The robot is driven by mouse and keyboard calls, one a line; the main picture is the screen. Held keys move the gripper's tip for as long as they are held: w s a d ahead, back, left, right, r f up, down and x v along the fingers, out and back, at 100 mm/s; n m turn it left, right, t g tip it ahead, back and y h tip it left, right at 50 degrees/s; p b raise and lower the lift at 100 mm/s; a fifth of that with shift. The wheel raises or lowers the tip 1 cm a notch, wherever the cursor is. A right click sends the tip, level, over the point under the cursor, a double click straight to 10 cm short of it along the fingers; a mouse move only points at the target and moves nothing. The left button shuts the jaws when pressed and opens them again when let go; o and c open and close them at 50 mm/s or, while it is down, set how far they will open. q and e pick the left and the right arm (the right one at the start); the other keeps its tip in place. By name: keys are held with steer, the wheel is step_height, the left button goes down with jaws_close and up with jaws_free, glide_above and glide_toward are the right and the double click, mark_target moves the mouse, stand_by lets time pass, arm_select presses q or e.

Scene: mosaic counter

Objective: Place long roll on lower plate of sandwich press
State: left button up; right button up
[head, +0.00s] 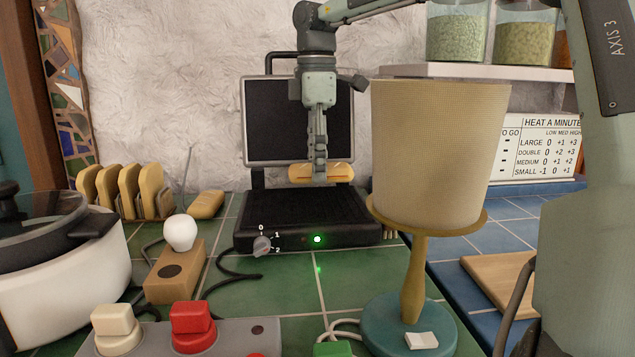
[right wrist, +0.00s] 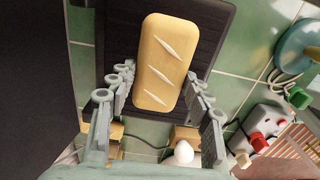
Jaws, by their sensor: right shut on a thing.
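The sandwich press stands open against the back wall, its upper plate (head: 268,120) raised upright and its ridged lower plate (head: 290,212) flat. My right gripper (head: 319,172) points down in front of the upper plate and is shut on the long roll (head: 341,171). The roll lies level, crosswise, and appears to be above the rear of the lower plate; the gap is hard to judge. In the right wrist view, the scored golden roll (right wrist: 163,62) is between the fingers, with the dark lower plate (right wrist: 118,50) beyond. My left gripper is out of view.
A lamp (head: 440,150) stands right of the press, close to my right arm. Left are several bread slices in a rack (head: 130,190), a small roll (head: 206,204), a bulb on a wooden block (head: 178,262) and a white pot (head: 60,270). A shelf with jars (head: 470,72) is at upper right.

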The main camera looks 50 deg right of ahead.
step_height(320, 180, down, 4)
steer(key=shift+r, duration=0.2)
steer(key=shift+d+f, duration=0.1)
steer(key=shift+f, duration=0.15)
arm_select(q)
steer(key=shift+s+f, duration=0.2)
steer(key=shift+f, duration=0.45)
arm_select(e)
steer(key=o, duration=0.7)
steer(key=shift+f, duration=0.1)
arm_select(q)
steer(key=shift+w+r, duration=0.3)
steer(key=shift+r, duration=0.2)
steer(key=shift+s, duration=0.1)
